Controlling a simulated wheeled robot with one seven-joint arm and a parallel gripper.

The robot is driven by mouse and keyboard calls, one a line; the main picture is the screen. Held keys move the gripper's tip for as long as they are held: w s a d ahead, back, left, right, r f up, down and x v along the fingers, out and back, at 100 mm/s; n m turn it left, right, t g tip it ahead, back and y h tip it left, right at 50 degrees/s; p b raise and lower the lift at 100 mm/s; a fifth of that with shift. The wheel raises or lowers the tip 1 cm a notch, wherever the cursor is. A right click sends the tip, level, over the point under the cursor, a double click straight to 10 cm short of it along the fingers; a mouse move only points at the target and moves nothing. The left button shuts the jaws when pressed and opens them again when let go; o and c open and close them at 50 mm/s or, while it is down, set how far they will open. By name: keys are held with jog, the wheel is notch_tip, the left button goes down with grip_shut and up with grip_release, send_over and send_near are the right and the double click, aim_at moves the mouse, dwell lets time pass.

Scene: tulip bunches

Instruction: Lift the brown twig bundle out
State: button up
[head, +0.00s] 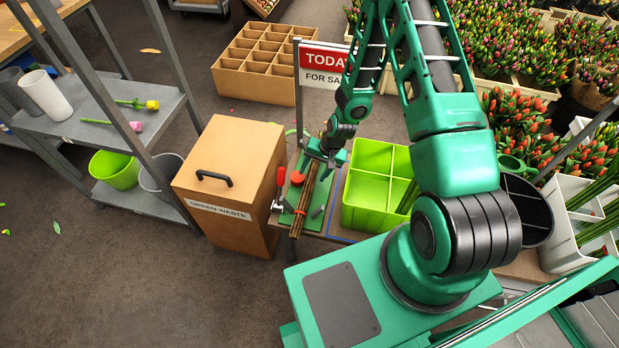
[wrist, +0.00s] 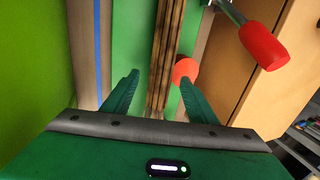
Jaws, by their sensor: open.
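The brown twig bundle (head: 305,203) lies lengthwise on a green board at the end of the bench; it also shows in the wrist view (wrist: 167,45). My gripper (head: 326,160) is over the far part of the bundle. In the wrist view my gripper (wrist: 160,92) is open, with the bundle running between its two fingers, not gripped. A red round knob (wrist: 186,69) sits right beside the bundle, near the right finger. A red-handled clamp (wrist: 264,46) stands on the board (wrist: 129,40) to the right. The bundle's end under my gripper is hidden.
The wooden green waste box (head: 225,180) stands close left of the board. A lime divided crate (head: 372,190) is close on the right. A red-and-white sale sign (head: 322,68) rises behind. A blue line (wrist: 97,45) runs along the bench between board and crate.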

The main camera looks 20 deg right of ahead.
aim_at(313, 173)
jog(key=shift+w+a+f, duration=0.15)
jog(key=shift+a+f, duration=0.05)
jog(key=shift+f, duration=0.4)
jog(key=shift+c, duration=0.7)
grip_shut()
jog(key=shift+r, duration=0.1)
notch_tip(313, 173, up, 18)
